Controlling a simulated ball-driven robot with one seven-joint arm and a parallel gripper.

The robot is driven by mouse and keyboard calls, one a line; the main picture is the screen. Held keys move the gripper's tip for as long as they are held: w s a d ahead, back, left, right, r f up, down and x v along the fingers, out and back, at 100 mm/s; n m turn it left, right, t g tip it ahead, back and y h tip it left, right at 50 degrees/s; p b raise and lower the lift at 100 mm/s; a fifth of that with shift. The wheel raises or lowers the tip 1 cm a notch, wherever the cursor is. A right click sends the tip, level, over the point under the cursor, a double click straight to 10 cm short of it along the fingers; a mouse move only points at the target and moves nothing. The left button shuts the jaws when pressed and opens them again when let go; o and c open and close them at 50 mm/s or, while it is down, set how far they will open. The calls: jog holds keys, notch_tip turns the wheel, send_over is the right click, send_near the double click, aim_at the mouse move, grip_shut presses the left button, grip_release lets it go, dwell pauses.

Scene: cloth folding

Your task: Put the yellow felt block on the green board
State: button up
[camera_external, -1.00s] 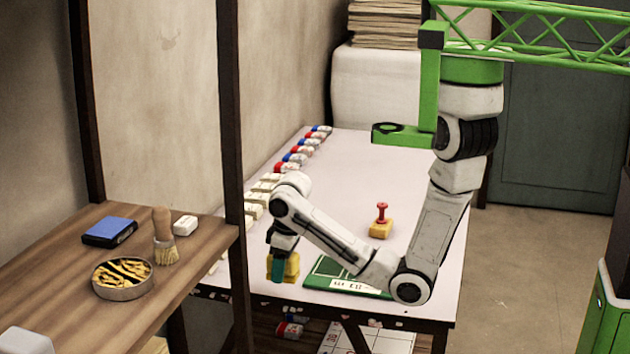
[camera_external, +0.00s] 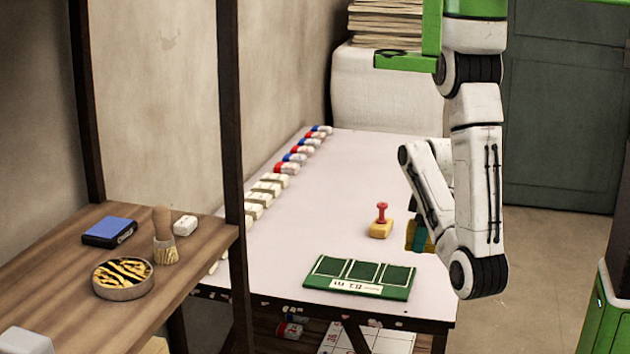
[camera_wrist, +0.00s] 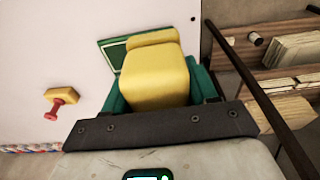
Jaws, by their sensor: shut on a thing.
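The yellow felt block (camera_wrist: 153,75) is held between the teal fingers of my gripper (camera_wrist: 160,84) and fills the middle of the wrist view. In the external view my gripper (camera_external: 418,238) is over the right side of the table, and the block (camera_external: 408,235) is mostly hidden there by the finger and my arm. The green board (camera_external: 362,268), with three dark panels and a white label strip, lies flat near the table's front edge, left of my gripper. Part of the board (camera_wrist: 112,52) shows behind the block in the wrist view.
A yellow block with a red knob (camera_external: 381,222) stands on the white table (camera_external: 290,225), behind the board; it also shows in the wrist view (camera_wrist: 62,100). Small white, red and blue pieces (camera_external: 290,157) line the left edge. A wooden shelf (camera_external: 60,262) with a dark post stands left.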

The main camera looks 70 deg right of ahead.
jog(key=w+d+f, duration=0.4)
jog(key=w, duration=0.4)
send_over(370, 277)
jog(key=f, duration=0.5)
jog(key=shift+s+f+p, duration=0.25)
jog(key=shift+f+p, duration=0.05)
jog(key=shift+p, duration=0.05)
jog(key=shift+f, duration=1.6)
jog(key=o, duration=1.1)
jog(key=shift+f, duration=0.1)
jog(key=shift+c, duration=0.2)
